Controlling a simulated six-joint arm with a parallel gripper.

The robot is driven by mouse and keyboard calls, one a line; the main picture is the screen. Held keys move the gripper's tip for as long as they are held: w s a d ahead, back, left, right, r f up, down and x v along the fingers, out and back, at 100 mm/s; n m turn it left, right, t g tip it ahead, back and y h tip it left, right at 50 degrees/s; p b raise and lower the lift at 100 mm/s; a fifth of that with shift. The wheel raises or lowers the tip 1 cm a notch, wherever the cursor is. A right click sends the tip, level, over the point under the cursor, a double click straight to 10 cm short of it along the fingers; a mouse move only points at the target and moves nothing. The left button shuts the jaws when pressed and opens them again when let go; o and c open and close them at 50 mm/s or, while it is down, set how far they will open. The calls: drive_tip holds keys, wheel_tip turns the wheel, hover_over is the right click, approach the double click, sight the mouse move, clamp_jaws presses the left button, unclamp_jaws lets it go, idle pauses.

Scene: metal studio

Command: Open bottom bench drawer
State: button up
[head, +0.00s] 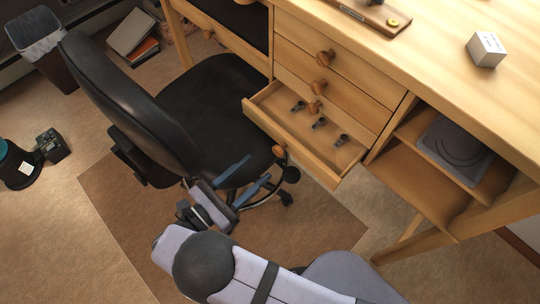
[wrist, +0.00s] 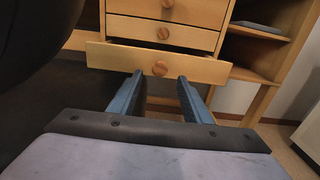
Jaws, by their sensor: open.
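The wooden bench (head: 440,60) has a column of drawers with round wooden knobs. The bottom bench drawer (head: 337,157) stands pulled out, and three small dark objects (head: 320,123) lie inside it. Its round knob (head: 279,151) is on the front panel, which also shows in the wrist view (wrist: 110,57). My gripper (head: 258,168) is open, with its two blue fingers pointing at the drawer front. In the wrist view the knob (wrist: 160,68) appears between and just beyond the fingertips (wrist: 160,78). The fingers appear apart from the knob.
A black office chair (head: 215,105) stands close to the left of my gripper and the drawer. Closed drawers (head: 340,70) sit above the open one. An open shelf (head: 410,185) with a grey item (head: 455,150) is at right. A white box (head: 486,49) stands on the benchtop.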

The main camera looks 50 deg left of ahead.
sight(276, 152)
drive_tip(key=shift+w, duration=3.35)
